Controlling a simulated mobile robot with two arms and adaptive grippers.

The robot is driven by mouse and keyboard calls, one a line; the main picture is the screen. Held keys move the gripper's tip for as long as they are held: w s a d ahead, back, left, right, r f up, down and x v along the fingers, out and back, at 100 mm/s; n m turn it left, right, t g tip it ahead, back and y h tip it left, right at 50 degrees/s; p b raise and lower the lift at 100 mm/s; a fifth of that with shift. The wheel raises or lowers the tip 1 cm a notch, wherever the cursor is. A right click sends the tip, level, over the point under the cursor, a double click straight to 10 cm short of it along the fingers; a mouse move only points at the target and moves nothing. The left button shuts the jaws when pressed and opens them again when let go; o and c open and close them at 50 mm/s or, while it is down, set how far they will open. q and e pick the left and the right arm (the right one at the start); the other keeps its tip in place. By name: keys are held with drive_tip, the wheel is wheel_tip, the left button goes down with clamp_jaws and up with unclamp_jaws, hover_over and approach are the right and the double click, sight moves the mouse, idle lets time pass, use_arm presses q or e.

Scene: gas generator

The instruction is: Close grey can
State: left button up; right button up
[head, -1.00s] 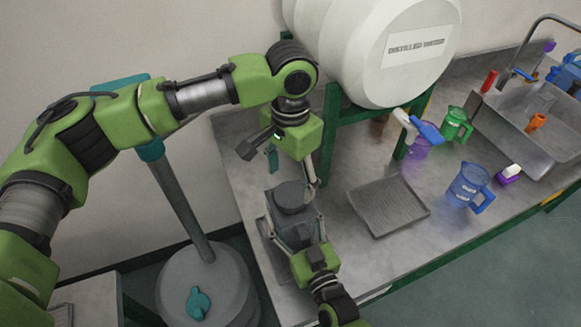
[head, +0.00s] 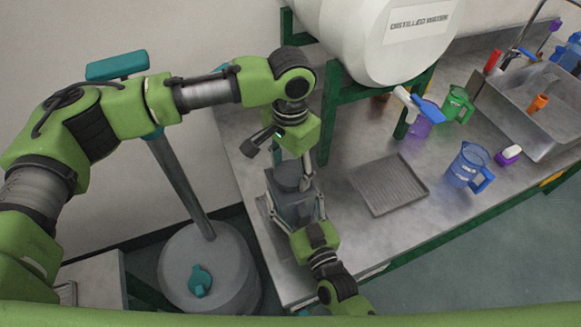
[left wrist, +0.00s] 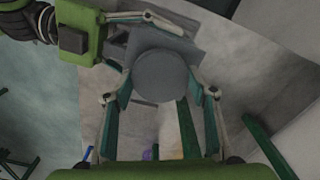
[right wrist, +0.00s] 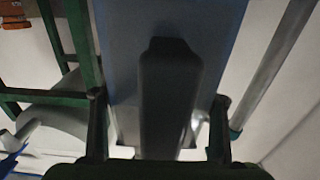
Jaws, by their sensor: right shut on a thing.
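The grey can (head: 293,211) stands on the metal bench near its left end, with a round dark grey lid (head: 288,178) at its top. I cannot tell whether the lid is fully seated. My left gripper (head: 293,166) points down from above, over the lid. In the left wrist view its fingers are spread on either side of the round lid (left wrist: 162,76); contact is unclear. My right gripper (head: 308,226) is at the can's near side. In the right wrist view, the can's dark handle (right wrist: 168,95) lies between its fingers, and the gripper is shut on it.
A large white water tank (head: 375,40) on a green stand (head: 340,115) rises close behind my left gripper. A ridged tray (head: 390,185) lies right of the can. A blue jug (head: 467,165) and a sink (head: 535,105) are farther right. A grey drum (head: 215,270) stands at left.

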use_arm(q)
drive_tip(key=m, duration=0.5)
drive_tip(key=o, duration=1.2)
drive_tip(key=shift+r, duration=0.1)
drive_tip(key=shift+r, duration=2.15)
drive_tip(key=shift+c, duration=0.3)
wheel_tip(320, 180, up, 4)
drive_tip(key=n, duration=0.5)
drive_tip(key=shift+f, duration=0.2)
